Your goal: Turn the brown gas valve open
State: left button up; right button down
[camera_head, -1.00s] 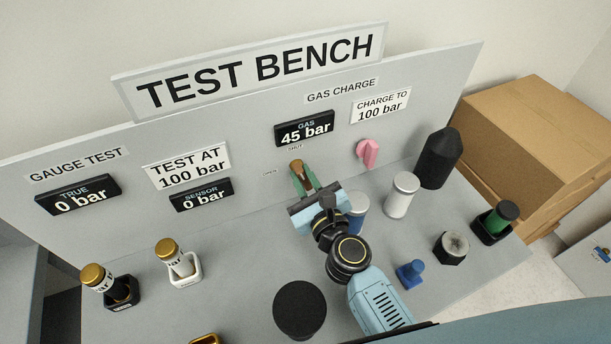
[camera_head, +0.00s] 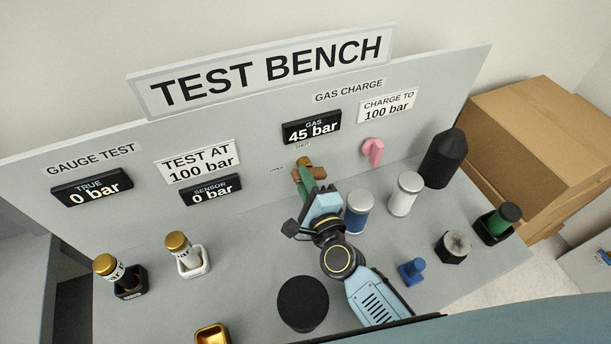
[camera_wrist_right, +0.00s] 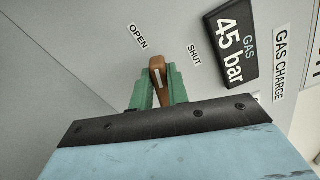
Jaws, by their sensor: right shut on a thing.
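The brown gas valve (camera_head: 304,161) is on the bench's upright panel, below the gas display. The small SHUT label (camera_head: 302,146) is above it and the OPEN label (camera_head: 277,169) is to its left. My right gripper (camera_head: 307,180) reaches up to it with green fingers. In the right wrist view the brown handle (camera_wrist_right: 157,76) sits between the two green fingers (camera_wrist_right: 159,88), which are shut on it. Its visible end points between the OPEN (camera_wrist_right: 138,37) and SHUT (camera_wrist_right: 194,55) labels. The fingers hide part of the valve. My left gripper is not in view.
The gas display (camera_head: 312,127) reads 45 bar; the sign beside it (camera_head: 387,105) says charge to 100 bar. A pink knob (camera_head: 373,151) is right of the valve. A blue cylinder (camera_head: 358,213) and a white cylinder (camera_head: 404,194) stand close to my right gripper.

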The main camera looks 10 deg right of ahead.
jog(key=shift+f+n+p, duration=0.25)
jog(key=shift+n+p, duration=0.2)
jog(key=shift+n, duration=1.35)
jog(key=c, duration=1.4)
grip_release()
jog(key=shift+o, duration=0.2)
notch_tip(320, 180, up, 10)
jog(key=p, duration=0.3)
